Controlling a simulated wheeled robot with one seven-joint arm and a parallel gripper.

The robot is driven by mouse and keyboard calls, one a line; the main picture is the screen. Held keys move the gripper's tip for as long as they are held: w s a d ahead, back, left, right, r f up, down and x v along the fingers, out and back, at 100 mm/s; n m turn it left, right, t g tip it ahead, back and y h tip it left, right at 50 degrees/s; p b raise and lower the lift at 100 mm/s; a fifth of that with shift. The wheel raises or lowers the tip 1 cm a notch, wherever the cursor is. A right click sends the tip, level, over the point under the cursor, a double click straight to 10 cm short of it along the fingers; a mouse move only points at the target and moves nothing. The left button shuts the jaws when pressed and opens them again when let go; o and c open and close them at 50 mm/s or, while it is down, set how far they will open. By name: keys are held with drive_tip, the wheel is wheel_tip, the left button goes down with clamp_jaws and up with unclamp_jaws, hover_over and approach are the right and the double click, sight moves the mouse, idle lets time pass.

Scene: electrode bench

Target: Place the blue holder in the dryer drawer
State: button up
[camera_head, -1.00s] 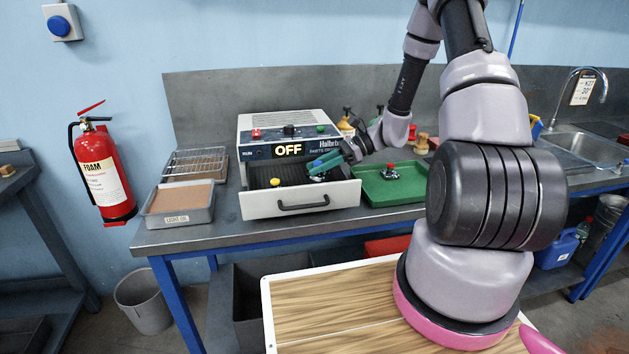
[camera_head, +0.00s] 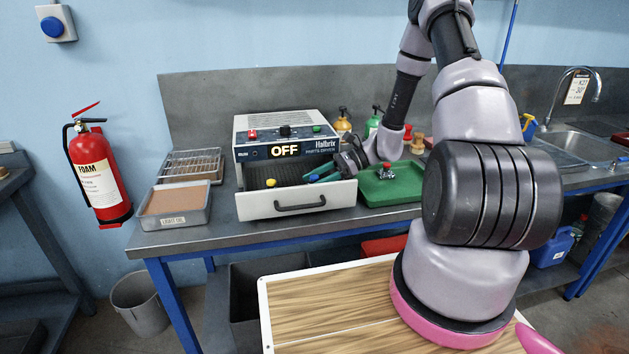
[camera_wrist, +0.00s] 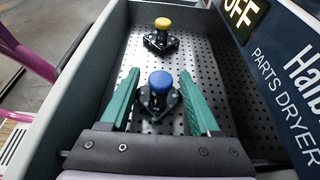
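The blue holder (camera_wrist: 160,84), with a blue round knob on a black base, stands upright on the perforated floor of the dryer drawer (camera_head: 298,202). In the head view only a bit of its blue knob (camera_head: 314,177) shows beside my fingers. The drawer is pulled out of the dryer (camera_head: 287,128), whose display reads OFF. My gripper (camera_wrist: 161,98) is open inside the drawer, its green fingers on either side of the blue holder, with gaps visible between. It also shows in the head view (camera_head: 322,172). A yellow holder (camera_wrist: 161,33) stands further along the drawer.
A green tray (camera_head: 375,196) with a red-knobbed holder (camera_head: 386,171) lies right of the drawer. A grey tray labelled LIGHT OIL (camera_head: 174,219) and a wire rack (camera_head: 190,164) are on the left. Bottles (camera_head: 343,121) stand behind. The drawer walls and dryer front closely flank my gripper.

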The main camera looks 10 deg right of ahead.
drive_tip(key=shift+d+r, duration=0.1)
drive_tip(key=shift+r, duration=0.1)
drive_tip(key=v, duration=1.2)
drive_tip(key=s+a+r+n+h, duration=0.2)
drive_tip(key=s+r+n+h, duration=0.2)
drive_tip(key=r, duration=0.5)
drive_tip(key=s+a+r+n+h, duration=0.2)
drive_tip(key=s+r+n+h, duration=0.15)
drive_tip(key=r, duration=0.65)
drive_tip(key=s+r+n+t+h, duration=0.4)
drive_tip(key=s+r+n+t, duration=0.2)
drive_tip(key=s+r, duration=0.6)
drive_tip(key=shift+s+a+t, duration=0.2)
drive_tip(key=shift+s+t, duration=0.4)
drive_tip(key=shift+s, duration=0.3)
drive_tip(key=shift+r, duration=0.1)
